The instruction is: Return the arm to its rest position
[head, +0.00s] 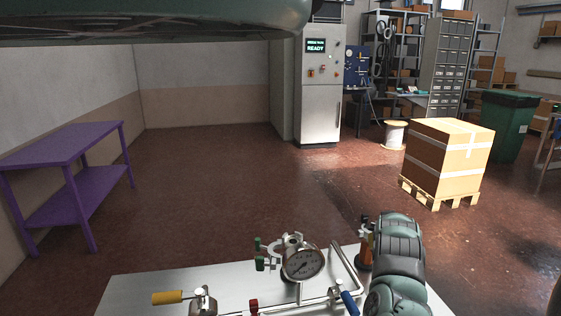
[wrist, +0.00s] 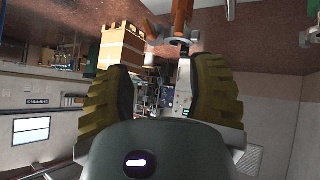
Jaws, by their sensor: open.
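My gripper (wrist: 158,88) shows in the wrist view, its two ridged olive finger pads standing well apart. It is open, and nothing is held between the pads. The wrist view is upside down, with the floor at the top. In the head view the fingers cannot be made out. A green-grey, rounded part of my arm (head: 398,262) rises at the lower right, in front of the white panel's right side. Another green-grey part of my body crosses the top left.
A white panel (head: 130,293) with a pressure gauge (head: 303,264), pipes and coloured valve handles lies close in front. A purple table (head: 66,150) stands left. A wrapped carton (head: 448,158) sits on a pallet (head: 437,197) at right; it also shows in the wrist view (wrist: 120,46). The middle floor is clear.

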